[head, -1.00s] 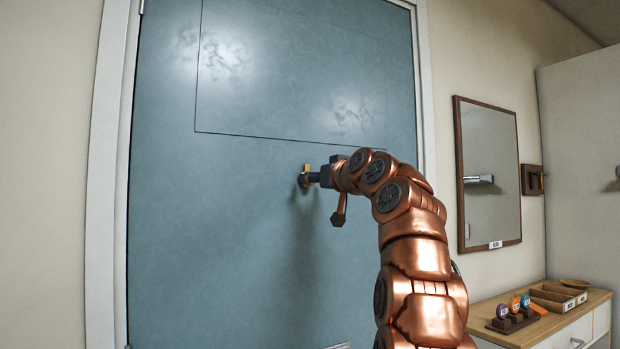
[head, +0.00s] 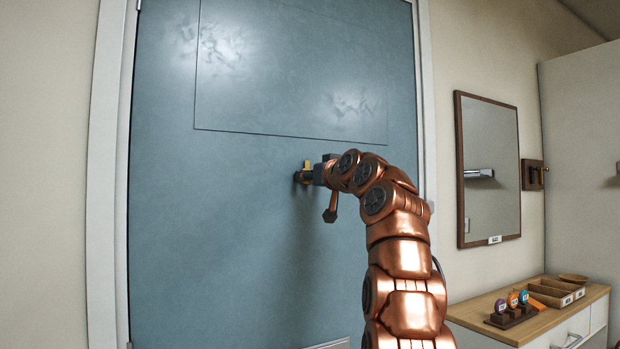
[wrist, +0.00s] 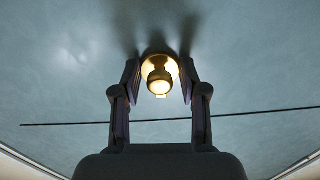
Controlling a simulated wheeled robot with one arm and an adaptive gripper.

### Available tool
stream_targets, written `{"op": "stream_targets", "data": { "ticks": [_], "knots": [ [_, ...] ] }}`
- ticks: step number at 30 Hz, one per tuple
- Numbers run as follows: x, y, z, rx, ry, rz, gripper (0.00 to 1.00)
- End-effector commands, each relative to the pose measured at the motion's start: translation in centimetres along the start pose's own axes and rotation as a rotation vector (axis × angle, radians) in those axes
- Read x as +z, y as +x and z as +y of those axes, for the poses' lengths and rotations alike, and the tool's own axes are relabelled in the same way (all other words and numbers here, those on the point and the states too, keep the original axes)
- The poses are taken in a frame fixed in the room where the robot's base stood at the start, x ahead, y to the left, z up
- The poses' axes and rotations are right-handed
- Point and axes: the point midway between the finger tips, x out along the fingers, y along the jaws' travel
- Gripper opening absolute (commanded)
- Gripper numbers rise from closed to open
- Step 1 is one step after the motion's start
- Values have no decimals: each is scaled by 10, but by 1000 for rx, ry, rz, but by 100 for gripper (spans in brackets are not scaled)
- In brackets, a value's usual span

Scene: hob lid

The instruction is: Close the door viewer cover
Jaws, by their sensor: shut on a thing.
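The brass door viewer (wrist: 160,76) sits on the blue-grey door (head: 230,220), a lit round end showing in the wrist view. In the head view only a small brass part (head: 307,165) shows above my fingers. My gripper (head: 304,177) is at the viewer, its fingers close to the door.
A framed mirror (head: 490,170) hangs on the wall right of the door. Below it, a wooden-topped cabinet (head: 470,312) holds colored round items on a dark stand (head: 511,316) and small trays (head: 550,293). The door surface around the viewer is clear.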

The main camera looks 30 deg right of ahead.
Motion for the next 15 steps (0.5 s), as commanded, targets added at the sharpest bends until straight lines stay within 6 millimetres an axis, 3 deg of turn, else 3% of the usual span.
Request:
{"op": "stream_targets", "data": {
  "ticks": [3,15],
  "knots": [
    [0,0,0,0,0,0,8],
    [-2,0,1,-1,-56,4,8]
  ]
}}
